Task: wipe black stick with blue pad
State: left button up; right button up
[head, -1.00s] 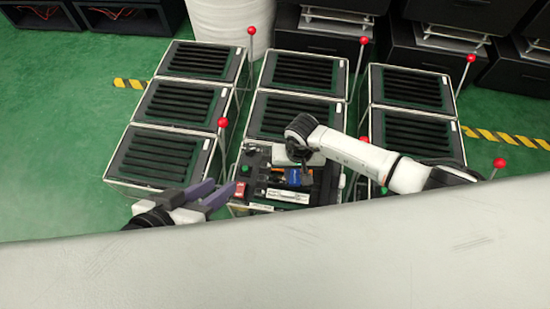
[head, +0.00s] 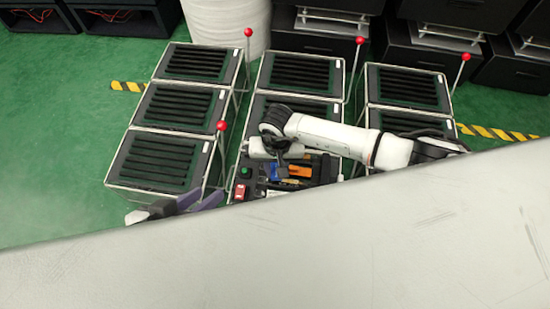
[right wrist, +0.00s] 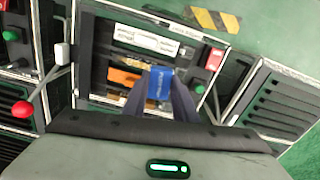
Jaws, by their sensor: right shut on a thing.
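My right gripper (right wrist: 160,98) is shut on the blue pad (right wrist: 160,83), which shows between its purple fingertips in the right wrist view. It is over the black toolboard fixture (head: 325,172) at the middle front in the head view, where my arm hides much of the pad. Black sticks (head: 162,160) lie in parallel rows in the frames around the fixture. I cannot tell which one is the task's stick, or whether the pad touches anything. My left gripper (head: 214,191) is low at the left front, with its purple fingers apart and empty, partly hidden by my own pale body.
The toolboard has an orange item (right wrist: 124,76), a white-labelled part (right wrist: 146,40), a red switch (head: 239,191) and a green button (head: 245,172). Red-knobbed levers (head: 222,126) stand beside the frames. Green floor (head: 60,170) is free at the left.

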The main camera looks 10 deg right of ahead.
aim_at(277, 164)
notch_tip(277, 164, up, 2)
jog(key=shift+r+p, duration=0.1)
jog(key=shift+p, duration=0.5)
pick_arm(q)
jog(key=shift+s+a+f+n+y+p, duration=0.15)
jog(key=shift+a+y+p, duration=0.15)
jog(key=shift+a, duration=0.3)
jog(key=shift+s+a+r+n+y+p, duration=0.1)
jog(key=shift+a+n+y+p, duration=0.1)
jog(key=shift+a+p, duration=0.25)
pick_arm(e)
jog(key=shift+r, duration=0.75)
pick_arm(q)
jog(key=shift+a, duration=0.1)
pick_arm(e)
jog(key=shift+r, duration=0.1)
